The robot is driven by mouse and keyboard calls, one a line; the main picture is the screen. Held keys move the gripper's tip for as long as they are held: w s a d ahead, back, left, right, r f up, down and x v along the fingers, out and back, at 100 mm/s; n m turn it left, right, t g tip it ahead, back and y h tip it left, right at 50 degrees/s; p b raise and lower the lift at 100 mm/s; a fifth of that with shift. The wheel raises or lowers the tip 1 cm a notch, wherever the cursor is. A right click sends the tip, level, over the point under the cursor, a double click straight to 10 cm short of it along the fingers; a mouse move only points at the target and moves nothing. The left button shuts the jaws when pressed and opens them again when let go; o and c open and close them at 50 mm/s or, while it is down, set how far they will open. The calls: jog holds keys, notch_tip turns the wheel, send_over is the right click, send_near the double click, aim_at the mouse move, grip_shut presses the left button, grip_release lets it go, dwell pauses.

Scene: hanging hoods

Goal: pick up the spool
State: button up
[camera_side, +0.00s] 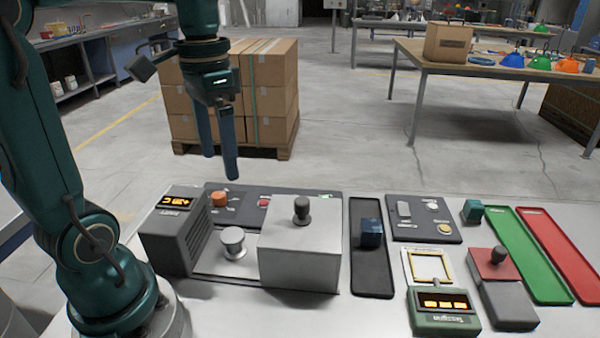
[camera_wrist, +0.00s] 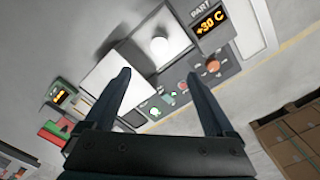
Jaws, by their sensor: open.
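The spool (camera_side: 233,242) is a small pale grey flanged piece. It stands upright on a light plate between a dark grey display unit (camera_side: 172,240) and a grey box-shaped hood (camera_side: 300,262) with a black knob. In the wrist view, the spool (camera_wrist: 159,46) shows as a pale round top beside the white hood (camera_wrist: 118,82). My gripper (camera_side: 220,168) is open and empty, well above the back of the bench, fingers pointing down. In the wrist view, my gripper's fingers (camera_wrist: 159,74) are spread wide with nothing between them.
The display unit and hood stand close on either side of the spool. Behind it is a dark panel (camera_side: 325,192) with orange and red knobs. To the right are a black tray (camera_side: 372,275) with a dark blue cube, a red-topped unit (camera_side: 505,300), and green (camera_side: 530,255) and red (camera_side: 565,255) trays.

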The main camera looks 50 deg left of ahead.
aim_at(232, 234)
notch_tip(232, 234, down, 18)
jog(key=shift+r, duration=0.15)
dwell(0.5)
grip_shut()
jog(key=shift+r, duration=0.1)
